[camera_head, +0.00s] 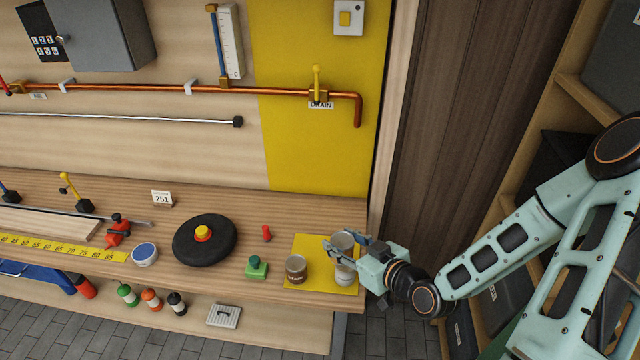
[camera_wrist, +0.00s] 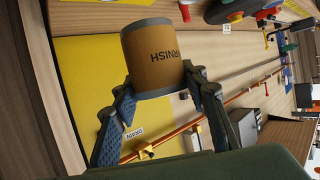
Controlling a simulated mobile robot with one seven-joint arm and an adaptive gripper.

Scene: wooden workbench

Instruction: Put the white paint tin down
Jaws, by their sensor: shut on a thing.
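A dark brown-labelled tin (camera_head: 296,270) stands on the mat to the left.
A green block (camera_head: 256,268) and a small red item (camera_head: 266,233) lie left of the mat. A black disc with a yellow and red knob (camera_head: 204,247) is farther left. A copper pipe (camera_head: 200,88) runs along the wall. The bench's front edge is close below the mat.

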